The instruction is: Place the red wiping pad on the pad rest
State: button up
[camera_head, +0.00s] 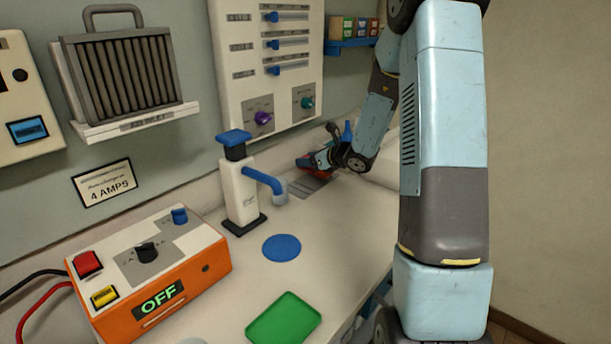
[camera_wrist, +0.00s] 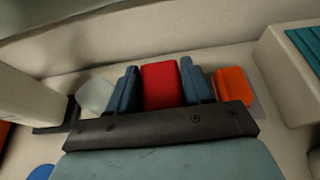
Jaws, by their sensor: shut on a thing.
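The red wiping pad (camera_wrist: 162,86) is between the two blue fingers of my gripper (camera_wrist: 160,88) in the wrist view. My gripper is shut on it. In the head view my gripper (camera_head: 318,160) is low over the back of the bench, right of the dispenser, and a little red shows under it. A flat grey plate (camera_head: 308,187), which may be the pad rest, lies just below my gripper there. My gripper hides part of it. I cannot tell whether the pad touches the plate.
An orange block (camera_wrist: 233,84) stands close beside the right finger. A white dispenser (camera_head: 240,190) with a blue spout is left of my gripper. A blue disc (camera_head: 282,248), a green tray (camera_head: 284,318) and an orange control box (camera_head: 150,275) are nearer. The bench between is clear.

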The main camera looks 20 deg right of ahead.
send_over(305, 184)
jog(key=f, duration=0.4)
jog(key=shift+w+d+f, duration=0.2)
jog(key=shift+w+f, duration=0.15)
notch_tip(305, 184, down, 3)
jog(key=shift+w+f, duration=0.1)
jog(key=shift+f, duration=0.05)
jog(key=o, duration=1.1)
